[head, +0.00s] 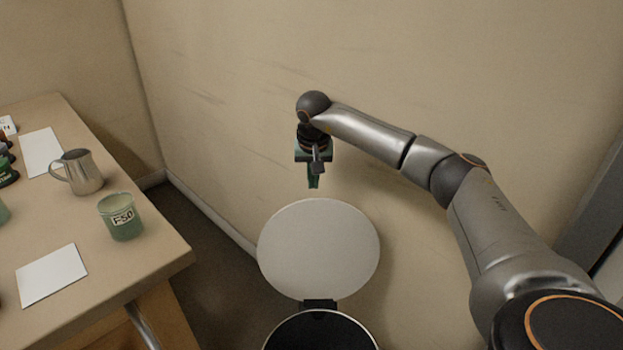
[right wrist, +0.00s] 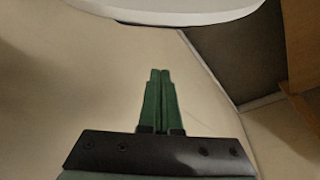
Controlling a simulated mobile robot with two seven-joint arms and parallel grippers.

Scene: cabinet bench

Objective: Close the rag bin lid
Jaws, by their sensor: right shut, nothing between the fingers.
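The rag bin (head: 320,330) stands on the floor at the bottom of the head view, its dark round mouth open and partly cut off by the frame. Its round pale lid (head: 318,250) stands raised on a dark hinge (head: 320,304) at the bin's far side. The lid's edge (right wrist: 170,12) also shows at the top of the right wrist view. My right gripper (head: 314,184) points down just above the lid's upper edge, near the wall, apart from the lid. Its green fingers (right wrist: 160,85) are shut together and empty. My left gripper is not in view.
A wooden bench (head: 130,265) stands at the left with a metal pitcher (head: 82,172), a green labelled cup (head: 121,217) and white sheets (head: 50,275). A beige wall (head: 230,110) rises behind the bin. Dark floor (head: 200,250) lies between bench and bin.

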